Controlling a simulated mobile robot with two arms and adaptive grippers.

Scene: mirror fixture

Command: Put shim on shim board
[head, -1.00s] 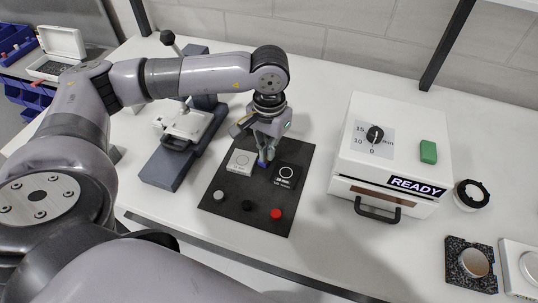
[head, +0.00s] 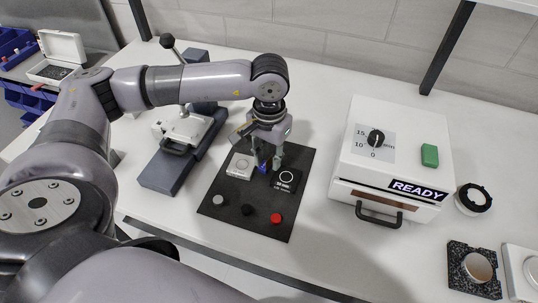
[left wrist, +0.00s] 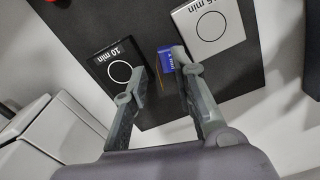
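The shim board is a dark mat (head: 229,207) on the white table. It bears a white tile with a circle (head: 241,166) and a black tile with a circle (head: 287,179). A small blue shim with pale lettering (head: 263,168) is between them; it also shows in the left wrist view (left wrist: 166,57). I cannot tell whether it lies flat or stands on edge. My left gripper (head: 266,165) is low over the board, its fingers apart on either side of the blue shim (left wrist: 160,67). It looks clear of the shim. My right gripper is not in view.
Grey, black and red knobs (head: 276,218) sit along the board's front. A white box marked READY (head: 397,160) stands to the right. A grey press-like fixture (head: 172,166) stands to the left. Round parts (head: 478,265) lie at far right.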

